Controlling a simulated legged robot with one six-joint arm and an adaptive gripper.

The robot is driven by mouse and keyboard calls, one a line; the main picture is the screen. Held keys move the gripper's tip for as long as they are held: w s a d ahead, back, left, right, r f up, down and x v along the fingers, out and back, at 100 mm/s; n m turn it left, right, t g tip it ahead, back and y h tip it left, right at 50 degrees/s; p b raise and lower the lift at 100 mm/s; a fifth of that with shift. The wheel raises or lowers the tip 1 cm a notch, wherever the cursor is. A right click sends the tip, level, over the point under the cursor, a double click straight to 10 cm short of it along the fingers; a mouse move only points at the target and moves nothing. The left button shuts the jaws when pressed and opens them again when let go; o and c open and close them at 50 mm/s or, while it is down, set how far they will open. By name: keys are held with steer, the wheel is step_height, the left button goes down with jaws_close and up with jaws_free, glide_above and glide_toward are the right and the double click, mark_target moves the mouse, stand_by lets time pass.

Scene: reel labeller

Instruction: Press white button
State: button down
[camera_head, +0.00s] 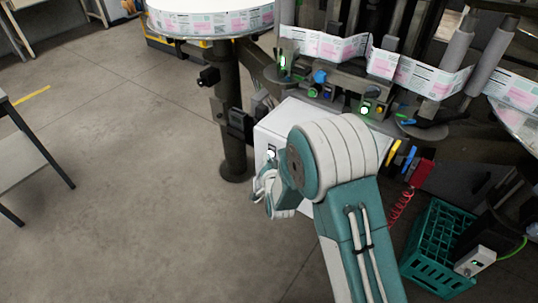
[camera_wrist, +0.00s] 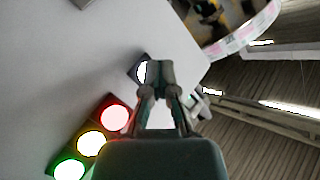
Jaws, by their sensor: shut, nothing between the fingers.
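The white button (camera_wrist: 141,72) glows in a dark square mount on the pale face of a machine box in the wrist view. In the head view a small white light in a dark mount (camera_head: 271,154) shows on the white box (camera_head: 268,134), just above my gripper (camera_head: 264,186). My gripper (camera_wrist: 160,76) is shut and empty. Its fingertips overlap the right part of the button in the wrist view. I cannot tell whether they touch it. My arm hides much of the box in the head view.
Red (camera_wrist: 115,117), yellow (camera_wrist: 91,144) and green (camera_wrist: 69,170) lights sit in a row on the same face, close to the gripper. A label reel (camera_head: 210,22) on a dark post stands behind. A green crate (camera_head: 437,250) is on the floor at right.

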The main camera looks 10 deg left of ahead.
steer(key=shift+s, duration=0.1)
steer(key=shift+s+a, duration=0.3)
steer(key=shift+s, duration=0.4)
steer(key=s, duration=0.1)
steer(key=s+a, duration=0.1)
steer(key=s, duration=0.1)
steer(key=s+a, duration=0.1)
steer(key=shift+s, duration=0.3)
stand_by(0.7)
